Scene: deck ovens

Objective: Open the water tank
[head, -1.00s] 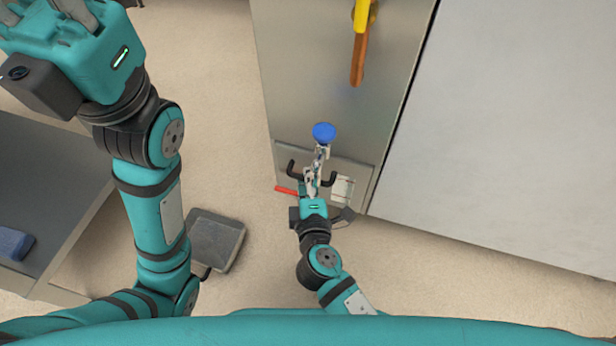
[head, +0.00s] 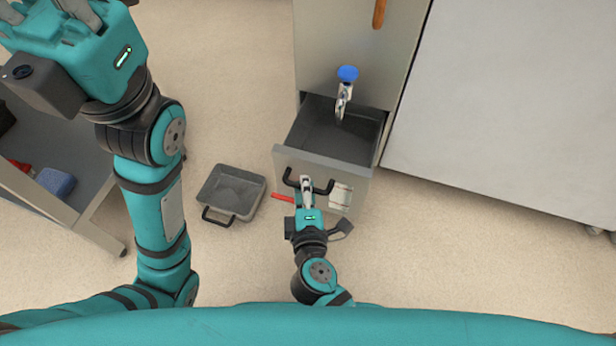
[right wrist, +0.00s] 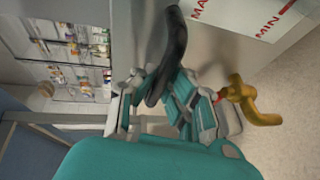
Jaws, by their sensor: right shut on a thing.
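The water tank (head: 358,168) is a grey drawer low in the steel cabinet, pulled out so its dark inside shows. Its front has a black bar handle (head: 322,188) and a white label. In the right wrist view the black handle (right wrist: 168,55) runs between the fingers, beside the label marked MAX and MIN (right wrist: 258,14). My left gripper (head: 48,8) is raised at the upper left, away from the tank; its fingertips are cut off by the frame edge.
A blue-topped tap (head: 347,74) hangs over the drawer. A red lever (head: 283,197) is beside the front. A grey pan (head: 232,188) lies on the floor to the left. A cart (head: 62,205) with a blue item stands farther left. A large pale panel (head: 510,105) is at right.

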